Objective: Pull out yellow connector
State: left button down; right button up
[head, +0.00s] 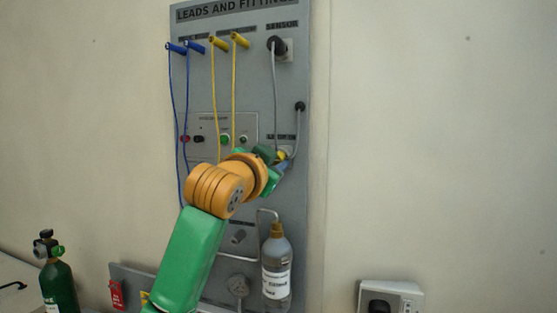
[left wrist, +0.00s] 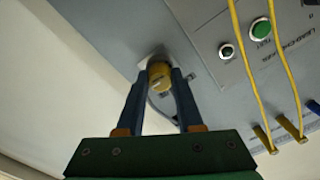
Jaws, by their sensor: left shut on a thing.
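The yellow connector (left wrist: 158,76) is a round yellow piece in front of a pale socket plate on the grey panel. A small part of it shows in the head view (head: 281,155). My left gripper (left wrist: 160,80) is shut on the connector, with one blue finger on each side. In the head view, the left gripper (head: 279,168) is at the panel's right side, partly hidden behind my wrist. I cannot tell how deep the connector sits in its socket. My right gripper is not in view.
The upright panel (head: 262,85) carries blue leads (head: 172,90) and yellow leads (head: 212,90) hanging left of my gripper. A grey sensor cable (head: 275,90) hangs above. A labelled bottle (head: 277,268) is below. A green cylinder (head: 59,285) stands at lower left.

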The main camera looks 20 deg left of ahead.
pick_arm(q)
jog(key=s+b, duration=0.3)
jog(key=s, duration=0.1)
jog(key=shift+s+a, duration=0.1)
jog(key=shift+s, duration=0.3)
